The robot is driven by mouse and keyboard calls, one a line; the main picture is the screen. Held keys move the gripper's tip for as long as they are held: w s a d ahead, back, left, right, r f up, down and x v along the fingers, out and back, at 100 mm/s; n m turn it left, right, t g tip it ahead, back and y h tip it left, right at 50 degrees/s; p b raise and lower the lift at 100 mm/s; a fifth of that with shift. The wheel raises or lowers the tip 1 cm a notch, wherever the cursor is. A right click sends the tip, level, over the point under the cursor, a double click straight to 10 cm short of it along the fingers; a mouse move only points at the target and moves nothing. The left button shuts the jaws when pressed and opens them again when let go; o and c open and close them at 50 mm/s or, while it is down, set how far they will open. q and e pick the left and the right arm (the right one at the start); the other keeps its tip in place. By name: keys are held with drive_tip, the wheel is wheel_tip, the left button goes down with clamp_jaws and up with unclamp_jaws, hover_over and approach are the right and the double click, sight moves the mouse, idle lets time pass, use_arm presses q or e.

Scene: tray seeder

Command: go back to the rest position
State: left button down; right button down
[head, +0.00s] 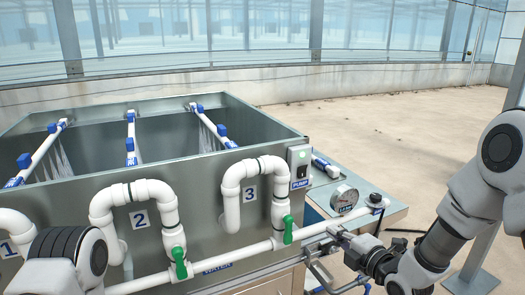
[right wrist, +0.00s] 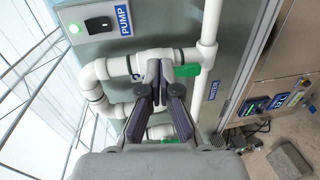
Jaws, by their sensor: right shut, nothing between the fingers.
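My right gripper (head: 343,238) is in front of the tank's right corner, near the end of the white water pipe (head: 262,247). In the right wrist view its fingers (right wrist: 159,70) are shut with nothing between them. White pipes and a green valve handle (right wrist: 187,70) lie beyond the fingertips there; I cannot tell how far away they are. A grey link of my left arm (head: 62,262) shows at the lower left. My left gripper is out of view.
The metal tank (head: 225,185) bears numbered pipe loops with green valve handles (head: 288,229). A pump switch box (head: 299,165) with a green light is on its corner. A pressure gauge (head: 344,198) stands right of it. The concrete floor (head: 400,130) behind is clear.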

drive_tip(key=s+f+m+g+h, duration=0.1)
drive_tip(key=s+f+m+g, duration=0.15)
drive_tip(key=s+f, duration=0.45)
drive_tip(key=s+a+f+m+g+h, duration=0.1)
drive_tip(key=s+f+g, duration=0.25)
drive_tip(key=f, duration=0.75)
drive_tip(key=s+f+m+g+h, duration=0.1)
drive_tip(key=s+f+m+g, duration=0.1)
drive_tip(key=s+f, duration=0.5)
drive_tip(key=s+d+f+m+g+h, duration=0.1)
drive_tip(key=s+f+m+g, duration=0.2)
drive_tip(key=s+m, duration=0.5)
drive_tip(key=s+d+f+m+g+h, duration=0.1)
drive_tip(key=s+f+m+g, duration=0.3)
drive_tip(key=s+m, duration=0.5)
drive_tip(key=shift+s+d+f+h, duration=0.4)
drive_tip(key=shift+s+d, duration=0.4)
drive_tip(key=shift+s, duration=0.15)
